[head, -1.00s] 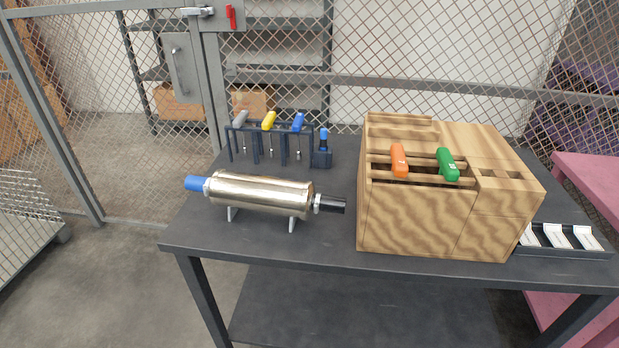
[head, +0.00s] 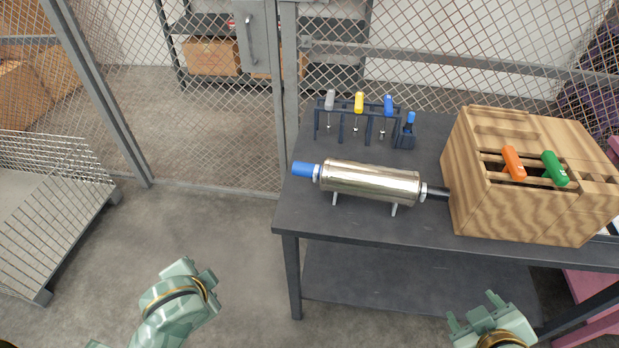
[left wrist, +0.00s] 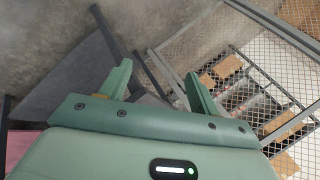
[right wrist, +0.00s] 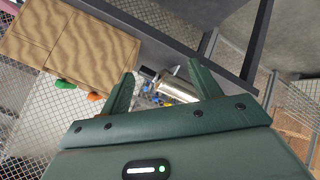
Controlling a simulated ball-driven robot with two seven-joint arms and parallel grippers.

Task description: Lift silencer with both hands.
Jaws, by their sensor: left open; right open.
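The silencer (head: 370,182) is a shiny metal cylinder with a blue left end and a black right end. It lies on small grey supports on the dark table (head: 330,223), left of the wooden box. My right gripper (head: 475,312) is open and empty in front of the table, low and to the right of the silencer. In the right wrist view the silencer (right wrist: 178,90) shows beyond the open fingers (right wrist: 163,85). My left arm is at the lower left of the head view, clear of the table. In the left wrist view my left gripper (left wrist: 155,85) is open and empty; the silencer is not seen there.
A wooden box (head: 500,205) with orange and green handles stands close to the silencer's black end. A tool rack (head: 345,108) and a small blue-topped holder (head: 406,133) stand behind. A mesh fence (head: 190,110) runs behind the table.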

